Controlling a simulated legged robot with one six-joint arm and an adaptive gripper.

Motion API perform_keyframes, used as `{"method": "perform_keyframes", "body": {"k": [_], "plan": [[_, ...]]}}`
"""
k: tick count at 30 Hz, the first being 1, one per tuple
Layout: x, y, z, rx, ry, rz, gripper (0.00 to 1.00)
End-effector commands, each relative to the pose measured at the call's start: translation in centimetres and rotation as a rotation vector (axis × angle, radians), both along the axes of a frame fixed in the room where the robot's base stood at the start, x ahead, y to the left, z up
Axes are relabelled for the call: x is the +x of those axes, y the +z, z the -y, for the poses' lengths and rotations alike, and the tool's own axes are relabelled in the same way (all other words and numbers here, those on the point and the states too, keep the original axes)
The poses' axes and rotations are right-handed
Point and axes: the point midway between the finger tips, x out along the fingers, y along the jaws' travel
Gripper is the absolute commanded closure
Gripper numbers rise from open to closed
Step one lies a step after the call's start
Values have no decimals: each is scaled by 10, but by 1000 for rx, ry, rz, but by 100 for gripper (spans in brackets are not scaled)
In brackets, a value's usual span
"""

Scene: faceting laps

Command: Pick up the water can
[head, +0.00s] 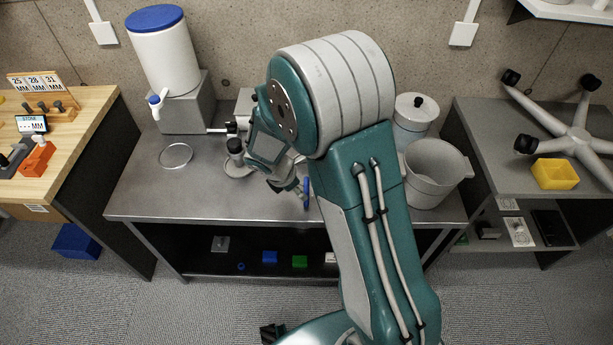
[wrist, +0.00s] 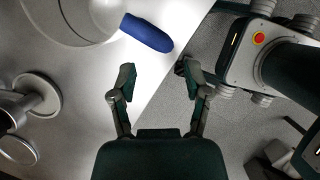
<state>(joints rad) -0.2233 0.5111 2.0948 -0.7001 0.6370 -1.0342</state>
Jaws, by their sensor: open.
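In the wrist view, a pale round vessel (wrist: 62,18), which looks like the water can, stands at the upper left on the metal bench. A blue handle (wrist: 148,33) sticks out from it toward the bench edge. In the head view my arm hides the vessel, and only a bit of the blue handle (head: 307,193) shows beside the arm. My gripper (wrist: 158,78) is open and empty, its two fingers apart. The handle lies just beyond the fingertips, not between them. In the head view my gripper (head: 297,188) is over the bench, partly hidden by my arm.
A white dispenser with a blue lid (head: 164,55) stands at the back left of the bench (head: 150,200). A grey-white pitcher (head: 433,175) and a lidded white pot (head: 414,112) stand right of my arm. A clear round dish (head: 176,155) lies on the left.

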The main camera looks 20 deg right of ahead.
Motion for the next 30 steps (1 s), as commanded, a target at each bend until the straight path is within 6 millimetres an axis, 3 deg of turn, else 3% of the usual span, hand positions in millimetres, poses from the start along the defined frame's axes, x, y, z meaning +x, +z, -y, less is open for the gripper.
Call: {"method": "perform_keyframes", "body": {"k": [15,23,26,27,28,30], "plan": [[0,-56,23,2,-2,-1,38],[1,-58,24,2,-2,2,38],[1,-58,24,2,-2,2,78],[1,-58,24,2,-2,2,96],[1,-58,24,2,-2,2,100],[1,-58,24,2,-2,2,100]]}}
